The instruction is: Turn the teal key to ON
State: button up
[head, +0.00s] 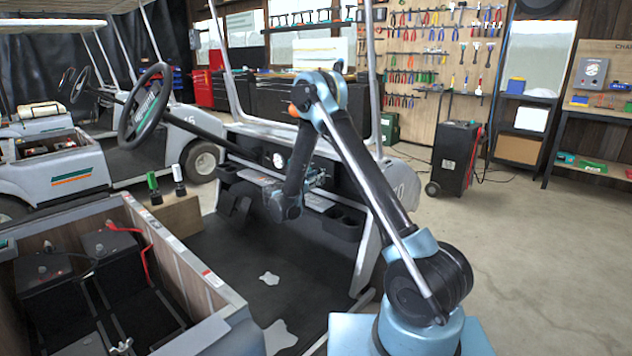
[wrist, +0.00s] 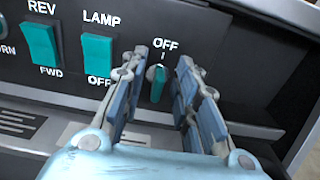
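The teal key (wrist: 158,84) sits in a round switch on the cart's black dash panel, under a white OFF label. In the wrist view the key stands roughly upright between the two fingers of my gripper (wrist: 160,82). The fingers are open on either side of it, with gaps showing, so they look apart from it. No ON label shows; the right finger covers the panel beside the key. In the head view my gripper (head: 318,178) is at the dash of the near cart, and the key is too small to make out.
Left of the key are a teal LAMP switch (wrist: 97,58) and a teal REV/FWD switch (wrist: 42,44). A ledge (wrist: 50,125) runs below the panel. The near cart's steering wheel (head: 146,107) stands left of my arm, and a roof post (head: 373,75) rises close behind it.

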grip_shut()
jog(key=shift+m, duration=0.3)
jog(key=m, duration=0.7)
jog(key=d+m, duration=0.1)
jog(key=m, duration=0.3)
jog(key=shift+s+f, duration=0.35)
jog(key=shift+f, duration=0.05)
jog(key=shift+m, duration=0.3)
dwell(0.3)
grip_release()
